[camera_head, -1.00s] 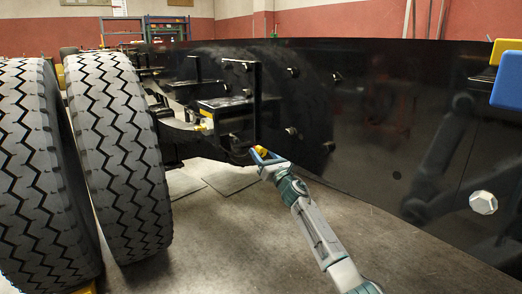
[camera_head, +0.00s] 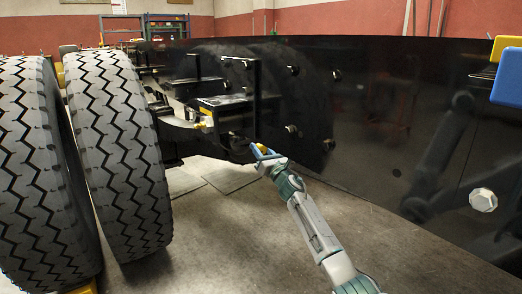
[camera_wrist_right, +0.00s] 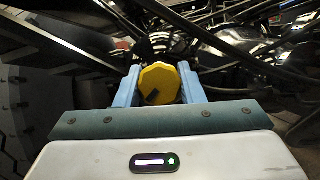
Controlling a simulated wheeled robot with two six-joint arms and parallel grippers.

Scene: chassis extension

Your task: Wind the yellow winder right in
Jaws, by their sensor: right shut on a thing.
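The yellow winder (camera_wrist_right: 160,83) is a many-sided yellow knob with a dark mark on its face. In the right wrist view it sits between the two blue fingers of my right gripper (camera_wrist_right: 159,88), which are shut on it. In the head view my right gripper (camera_head: 262,152) is at the inner side of the black frame, by the black bracket, and only a little yellow of the winder (camera_head: 262,147) shows there. How far in the winder sits is hidden. My left gripper is not in view.
Two large tyres (camera_head: 118,150) stand at the left. A long black chassis side panel (camera_head: 360,110) runs along the right, with a bolt (camera_head: 483,201) on it. Black brackets (camera_head: 225,100) lie just beyond my gripper. Concrete floor (camera_head: 230,240) is clear below.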

